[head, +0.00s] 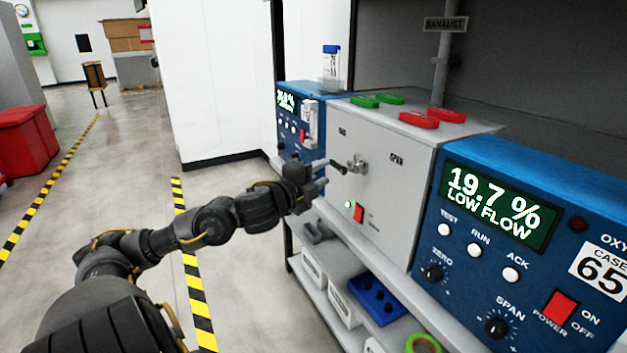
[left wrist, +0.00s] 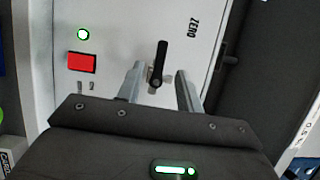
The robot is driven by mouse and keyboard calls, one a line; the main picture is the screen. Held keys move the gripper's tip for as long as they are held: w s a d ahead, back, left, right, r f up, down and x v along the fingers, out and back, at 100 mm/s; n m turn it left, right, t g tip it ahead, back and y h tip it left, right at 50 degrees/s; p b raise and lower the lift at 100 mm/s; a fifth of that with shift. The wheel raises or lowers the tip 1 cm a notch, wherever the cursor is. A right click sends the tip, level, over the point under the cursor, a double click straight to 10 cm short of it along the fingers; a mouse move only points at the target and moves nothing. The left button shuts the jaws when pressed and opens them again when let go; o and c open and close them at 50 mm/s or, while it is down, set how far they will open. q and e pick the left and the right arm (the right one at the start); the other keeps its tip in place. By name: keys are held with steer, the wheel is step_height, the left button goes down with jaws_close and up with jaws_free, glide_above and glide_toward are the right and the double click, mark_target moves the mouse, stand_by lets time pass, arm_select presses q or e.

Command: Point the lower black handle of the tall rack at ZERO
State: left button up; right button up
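A grey cabinet (head: 385,200) carries one handle in view, a black lever (head: 340,167) on a metal valve body (head: 357,163). The lever points left, roughly level. A small label (head: 342,131), unreadable here, sits above left of it; SPAN (head: 396,160) is on the right. In the left wrist view the lever (left wrist: 159,58) shows near the label ZERO (left wrist: 193,28), which lies off to one side of its tip. My left gripper (head: 323,173) is open, its fingers (left wrist: 160,70) apart on either side of the lever in that view; contact cannot be told. My right gripper is out of view.
A green light (left wrist: 83,34) and red switch (left wrist: 82,62) sit below the lever on the panel. Blue analysers flank the cabinet; the right one's display (head: 495,205) reads 19.7 % LOW FLOW. Red and green pieces lie on top. A lower shelf holds a blue bin (head: 377,299).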

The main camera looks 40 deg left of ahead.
arm_select(q)
steer(key=s, duration=0.2)
steer(key=shift+s+d, duration=0.1)
steer(key=shift+s, duration=0.2)
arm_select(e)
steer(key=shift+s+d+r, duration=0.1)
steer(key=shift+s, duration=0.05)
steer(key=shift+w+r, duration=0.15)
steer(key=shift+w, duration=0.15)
